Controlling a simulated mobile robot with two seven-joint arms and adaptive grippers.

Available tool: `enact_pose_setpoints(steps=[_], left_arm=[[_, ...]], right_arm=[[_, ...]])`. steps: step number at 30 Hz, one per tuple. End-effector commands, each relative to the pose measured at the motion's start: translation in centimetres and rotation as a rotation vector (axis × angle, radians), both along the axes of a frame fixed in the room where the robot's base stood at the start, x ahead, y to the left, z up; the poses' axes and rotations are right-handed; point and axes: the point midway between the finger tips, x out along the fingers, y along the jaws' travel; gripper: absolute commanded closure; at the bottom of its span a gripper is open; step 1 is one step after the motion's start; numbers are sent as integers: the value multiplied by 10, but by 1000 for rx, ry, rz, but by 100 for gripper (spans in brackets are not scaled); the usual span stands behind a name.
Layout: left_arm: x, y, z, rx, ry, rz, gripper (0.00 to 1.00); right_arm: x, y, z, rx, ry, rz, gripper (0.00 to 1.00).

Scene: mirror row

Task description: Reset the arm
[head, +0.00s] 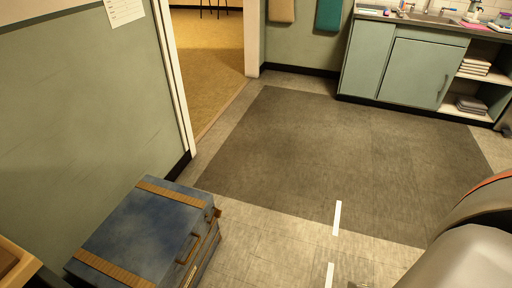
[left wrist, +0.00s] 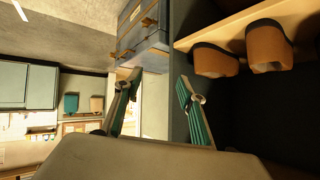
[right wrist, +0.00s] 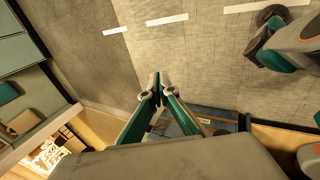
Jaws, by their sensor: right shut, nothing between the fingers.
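My left gripper (left wrist: 157,78) shows in the left wrist view with its two teal-backed fingers wide apart and nothing between them. My right gripper (right wrist: 160,78) shows in the right wrist view with its fingertips close together and nothing held. It is over the pale floor and the blue chest in that picture. Neither gripper shows in the head view.
A blue chest (head: 135,238) with tan straps stands by the green wall (head: 80,110) at lower left. Brown shoe-like items (left wrist: 268,45) sit on a wooden shelf. A green cabinet (head: 415,73) stands at the back right. The dark mat (head: 320,160) is clear.

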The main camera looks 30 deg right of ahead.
Motion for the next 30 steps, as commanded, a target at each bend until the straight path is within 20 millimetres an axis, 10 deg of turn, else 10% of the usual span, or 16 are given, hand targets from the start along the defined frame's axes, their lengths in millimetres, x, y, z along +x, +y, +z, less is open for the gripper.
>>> enact_pose_setpoints(steps=[16, 24, 30], left_arm=[[0, 0, 0, 0, 0, 0, 60], [0, 0, -1, 0, 1, 0, 60], [12, 0, 40, -11, -45, 12, 60]], right_arm=[[73, 108, -13, 443, -377, 22, 100], [101, 155, 10, 699, -592, 2, 100], [114, 153, 52, 698, -640, 7, 100]])
